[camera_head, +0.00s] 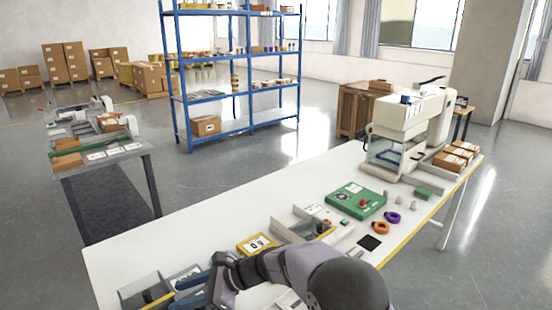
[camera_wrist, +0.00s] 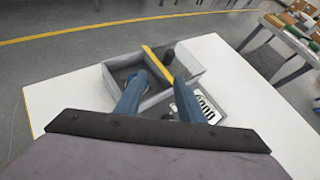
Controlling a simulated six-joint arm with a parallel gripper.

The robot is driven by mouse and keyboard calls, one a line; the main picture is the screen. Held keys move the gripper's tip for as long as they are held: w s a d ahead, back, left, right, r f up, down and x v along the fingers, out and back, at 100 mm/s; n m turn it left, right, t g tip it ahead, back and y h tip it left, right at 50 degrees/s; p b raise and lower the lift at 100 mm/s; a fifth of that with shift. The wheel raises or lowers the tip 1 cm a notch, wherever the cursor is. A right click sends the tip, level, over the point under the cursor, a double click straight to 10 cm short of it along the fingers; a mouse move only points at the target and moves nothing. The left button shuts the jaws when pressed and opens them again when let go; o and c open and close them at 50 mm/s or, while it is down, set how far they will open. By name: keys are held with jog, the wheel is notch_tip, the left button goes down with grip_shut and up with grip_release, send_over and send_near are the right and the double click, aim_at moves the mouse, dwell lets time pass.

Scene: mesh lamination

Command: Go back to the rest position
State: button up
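My gripper (camera_head: 191,288) is at the lower left of the white table in the head view, close to a grey tray with a yellow-edged divider (camera_head: 158,298). In the wrist view my gripper (camera_wrist: 159,98) has two blue fingers spread apart with nothing between them. The same grey tray (camera_wrist: 122,60) lies below and beyond the fingertips in that view. My arm hides part of the table's front edge in the head view.
On the white table (camera_head: 130,248) are a yellow-framed card (camera_head: 257,244), a second grey tray (camera_head: 283,227), a green box (camera_head: 356,200), purple and orange rings and a large white machine (camera_head: 409,125). The table's far left strip is clear. A blue shelf (camera_head: 184,100) stands behind.

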jog(key=s+d+n+h+p, duration=0.2)
jog(key=s+d+n+h, duration=0.2)
jog(key=d, duration=0.9)
jog(key=s+d+n+h+p, duration=0.2)
jog(key=s+d+n+h, duration=0.2)
jog(key=d, duration=1)
jog(key=s+d+r+n+h+p, duration=0.1)
jog(key=s+d+n+h+p, duration=0.2)
jog(key=s+d+n, duration=0.5)
jog(key=s+d+h, duration=0.1)
jog(key=s+d, duration=0.2)
jog(key=d, duration=0.3)
